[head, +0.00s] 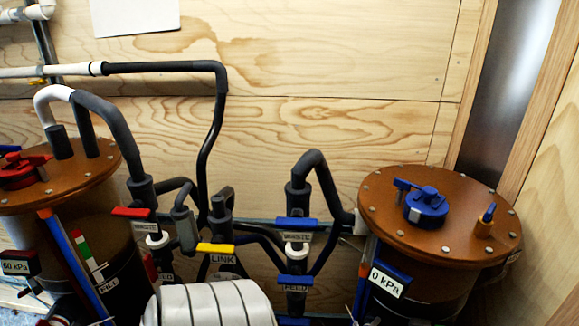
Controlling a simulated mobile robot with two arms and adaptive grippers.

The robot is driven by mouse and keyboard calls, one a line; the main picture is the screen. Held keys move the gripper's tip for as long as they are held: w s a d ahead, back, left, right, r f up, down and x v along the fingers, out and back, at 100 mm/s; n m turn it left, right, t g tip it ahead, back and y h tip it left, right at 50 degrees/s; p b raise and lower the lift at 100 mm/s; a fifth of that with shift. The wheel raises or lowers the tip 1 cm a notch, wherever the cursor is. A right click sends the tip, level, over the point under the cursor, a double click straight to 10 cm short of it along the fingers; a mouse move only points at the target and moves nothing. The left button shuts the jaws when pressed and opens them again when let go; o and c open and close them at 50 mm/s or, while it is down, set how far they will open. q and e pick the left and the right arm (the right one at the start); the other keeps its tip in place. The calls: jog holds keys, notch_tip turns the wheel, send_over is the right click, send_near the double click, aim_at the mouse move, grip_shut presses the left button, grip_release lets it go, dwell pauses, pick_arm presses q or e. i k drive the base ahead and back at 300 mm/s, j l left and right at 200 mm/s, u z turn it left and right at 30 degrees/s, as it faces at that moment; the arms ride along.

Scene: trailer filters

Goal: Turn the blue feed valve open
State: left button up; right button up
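The blue feed valve has a flat blue handle (296,281) on a dark vertical pipe, low and right of centre in the head view. It lies crosswise to the pipe, and the small label just below it seems to read FEED. Above it on the same pipe is another blue handle (297,222), also crosswise, with a label that reads WASTE. The right filter tank (385,228) has a brown bolted lid, a blue cap and a 0 kPa display.
The left tank (95,180) has a red cap and a 60 kPa display. A red handle (134,212) and a yellow LINK handle (215,248) sit left of the blue ones. A white ribbed cylinder (210,303) fills the bottom centre. A plywood wall (340,70) stands behind.

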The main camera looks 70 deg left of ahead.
aim_at(296, 277)
jog(key=u, duration=1.8)
